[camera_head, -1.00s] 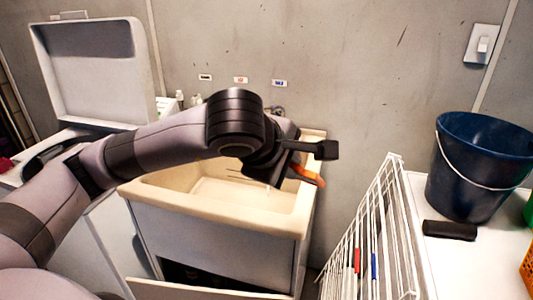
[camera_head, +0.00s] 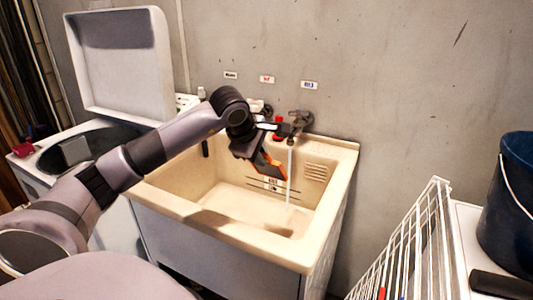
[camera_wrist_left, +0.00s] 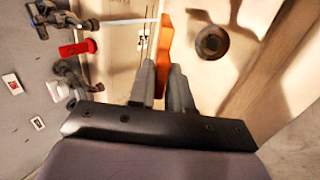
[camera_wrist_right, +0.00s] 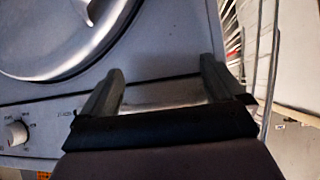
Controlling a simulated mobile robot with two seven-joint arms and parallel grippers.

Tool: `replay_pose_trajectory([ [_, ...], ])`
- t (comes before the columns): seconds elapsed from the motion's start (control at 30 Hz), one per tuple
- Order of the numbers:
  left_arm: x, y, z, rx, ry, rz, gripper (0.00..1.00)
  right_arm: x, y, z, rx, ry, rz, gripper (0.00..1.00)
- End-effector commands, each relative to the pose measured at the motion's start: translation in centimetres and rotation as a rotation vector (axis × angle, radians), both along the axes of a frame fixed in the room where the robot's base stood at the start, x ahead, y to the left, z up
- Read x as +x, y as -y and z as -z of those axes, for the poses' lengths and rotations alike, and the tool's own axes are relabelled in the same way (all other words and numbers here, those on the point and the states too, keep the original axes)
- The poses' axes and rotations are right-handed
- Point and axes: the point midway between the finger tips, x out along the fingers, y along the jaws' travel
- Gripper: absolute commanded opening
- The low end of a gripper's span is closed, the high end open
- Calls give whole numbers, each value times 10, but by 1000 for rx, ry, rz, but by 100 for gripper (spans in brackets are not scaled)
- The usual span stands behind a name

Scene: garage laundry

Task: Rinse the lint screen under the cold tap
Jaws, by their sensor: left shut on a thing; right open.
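The lint screen (camera_head: 270,166), a flat piece with an orange edge, hangs above the cream sink basin (camera_head: 345,160). My left gripper (camera_wrist_left: 163,76) is shut on it; its orange edge (camera_wrist_left: 165,45) shows between the fingers. The tap (camera_head: 298,120) under the blue label (camera_head: 310,85) runs a thin water stream (camera_head: 289,180) into the basin. The stream passes close by the screen's right edge; I cannot tell whether it touches. The left wrist view shows the stream (camera_wrist_left: 130,21) reaching toward the screen's far end. My right gripper (camera_wrist_right: 162,75) is open and empty before a machine front.
A red piece (camera_head: 277,125) sits beside the tap. A machine with a raised lid (camera_head: 120,60) stands left of the sink. A white wire rack (camera_head: 410,250) and dark blue bucket (camera_head: 515,200) are at right. The round drain (camera_wrist_left: 212,42) is clear.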

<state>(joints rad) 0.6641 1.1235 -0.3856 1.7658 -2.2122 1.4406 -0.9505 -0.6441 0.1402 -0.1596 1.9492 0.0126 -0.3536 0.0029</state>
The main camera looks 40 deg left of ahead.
Motion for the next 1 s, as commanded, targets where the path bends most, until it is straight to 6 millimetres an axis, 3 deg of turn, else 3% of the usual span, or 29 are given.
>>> replay_pose_trajectory([
  [0.27,8,-6,13,-1,0,-4,0,-3,0,8,0,-6,0,96],
  [1.0,50,-19,74,-1,1,-4,0,-3,0,40,4,-12,2,96],
])
